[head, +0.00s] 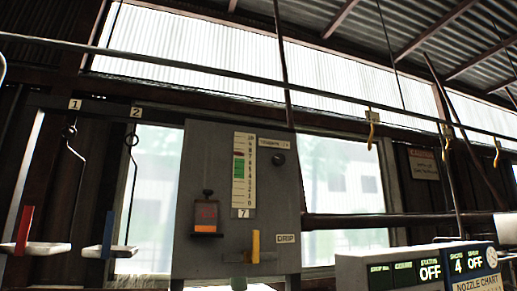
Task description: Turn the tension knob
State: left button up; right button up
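A grey control panel (216,150) stands upright in the middle of the head view. A small dark round knob (278,159) sits at its upper right, just under a small label (274,143) that seems to read "tension". A vertical scale (243,172) with numbers, a green band and a red mark is left of the knob. Neither of my grippers can be made out in this view.
The panel also carries a yellow lever (255,246) beside a "grip" label (287,239) and a box with an orange window (206,215). Numbered hooks hold small trays (42,248) at left. A display box (415,267) stands lower right. An overhead rail (330,97) crosses above.

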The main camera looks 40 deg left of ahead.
aim_at(278, 160)
jog(key=u, duration=0.05)
jog(key=k, duration=0.1)
jog(key=u, duration=1.35)
